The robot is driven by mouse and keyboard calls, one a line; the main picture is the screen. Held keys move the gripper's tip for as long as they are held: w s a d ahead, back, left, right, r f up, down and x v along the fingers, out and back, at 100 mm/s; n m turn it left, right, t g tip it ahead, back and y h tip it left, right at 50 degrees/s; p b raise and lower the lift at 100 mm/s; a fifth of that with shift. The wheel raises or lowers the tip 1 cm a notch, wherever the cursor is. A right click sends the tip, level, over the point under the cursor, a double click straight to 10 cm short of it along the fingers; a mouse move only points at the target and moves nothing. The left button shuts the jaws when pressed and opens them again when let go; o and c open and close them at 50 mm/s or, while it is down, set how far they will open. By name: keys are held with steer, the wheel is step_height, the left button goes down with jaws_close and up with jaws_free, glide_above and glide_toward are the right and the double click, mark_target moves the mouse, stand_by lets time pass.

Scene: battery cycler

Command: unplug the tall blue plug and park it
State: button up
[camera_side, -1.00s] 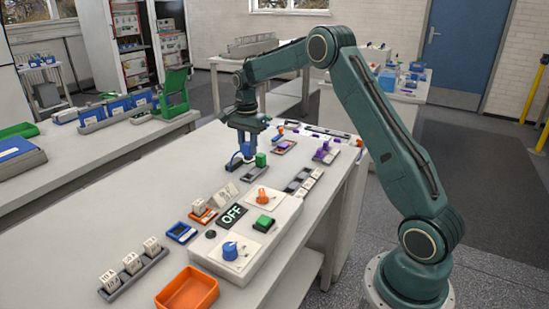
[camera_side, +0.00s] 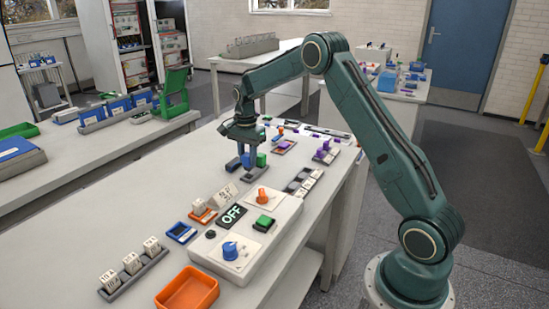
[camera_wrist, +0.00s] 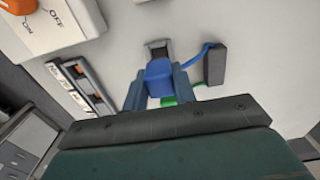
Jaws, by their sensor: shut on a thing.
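The blue plug (camera_wrist: 160,76) is between the fingers of my gripper (camera_wrist: 159,88) in the wrist view. The gripper (camera_side: 247,163) is shut on it, low over the bench, in the side view. A dark grey slotted holder (camera_wrist: 158,45) shows just beyond the plug; I cannot tell whether the plug touches it. A blue cord (camera_wrist: 197,56) runs to a dark grey block (camera_wrist: 215,64) on the right. A green plug (camera_side: 261,160) stands close to the right of my gripper in the side view; a bit of green (camera_wrist: 169,101) shows behind the fingers.
A white control box (camera_side: 248,240) with an OFF sign (camera_side: 232,216), an orange knob and a blue knob stands nearer the camera. A grey rack (camera_side: 304,181) and a purple item (camera_side: 325,149) are to the right. Bare bench lies left of my gripper.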

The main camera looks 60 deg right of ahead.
mark_target(248, 165)
steer(key=shift+f, duration=1.6)
steer(key=shift+f, duration=0.2)
steer(key=o, duration=1.1)
steer(key=shift+c, duration=0.2)
steer(key=shift+r, duration=0.1)
